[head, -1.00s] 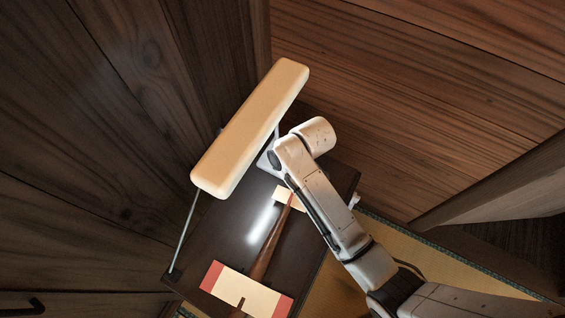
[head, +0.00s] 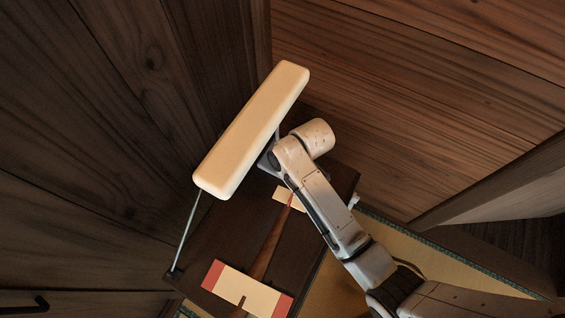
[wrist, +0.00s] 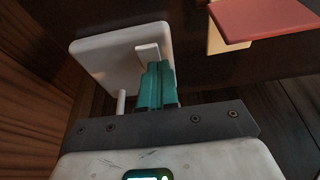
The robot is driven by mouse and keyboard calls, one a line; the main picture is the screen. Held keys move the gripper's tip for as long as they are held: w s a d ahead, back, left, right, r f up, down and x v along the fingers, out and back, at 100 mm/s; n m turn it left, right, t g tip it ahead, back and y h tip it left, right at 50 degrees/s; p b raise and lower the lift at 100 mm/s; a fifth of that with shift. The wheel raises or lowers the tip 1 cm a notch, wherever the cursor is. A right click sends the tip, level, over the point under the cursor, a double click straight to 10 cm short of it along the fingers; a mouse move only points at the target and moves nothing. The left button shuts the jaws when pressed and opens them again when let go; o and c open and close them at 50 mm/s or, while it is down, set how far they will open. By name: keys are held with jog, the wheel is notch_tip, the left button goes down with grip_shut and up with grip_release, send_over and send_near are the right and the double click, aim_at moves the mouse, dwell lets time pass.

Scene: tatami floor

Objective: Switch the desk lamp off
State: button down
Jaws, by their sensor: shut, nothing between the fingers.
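The desk lamp (head: 250,130) has a long cream head above a dark desk, with a thin metal rod (head: 185,238) running down at its left. No bright light patch lies under it. In the wrist view a white square plate (wrist: 105,62) carries a small white switch (wrist: 148,52). My gripper (wrist: 156,68) has its teal fingers closed together right at the lower part of this switch; I cannot tell whether they touch it. They hold nothing. In the head view my arm and the lamp head hide the fingers and the switch.
On the dark desk (head: 225,235) lie a long wooden object (head: 270,243) and a cream panel with red ends (head: 247,288). A red-topped block (wrist: 262,22) shows at the upper right of the wrist view. Wooden walls (head: 400,90) stand close behind and at the left.

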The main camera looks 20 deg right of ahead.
jog(key=shift+s+d, duration=0.3)
jog(key=shift+s, duration=0.1)
jog(key=v, duration=1.1)
jog(key=shift+a, duration=0.1)
dwell(0.3)
jog(key=s+d+f+m+g+h, duration=0.1)
jog(key=s+d+m, duration=0.3)
jog(key=s, duration=0.6)
jog(key=s+d+f+m+g+h, duration=0.1)
jog(key=s+d+m, duration=0.2)
jog(key=s, duration=0.8)
jog(key=shift+s+d+f+m, duration=0.2)
jog(key=shift+d+f+m, duration=0.15)
jog(key=shift+d, duration=0.35)
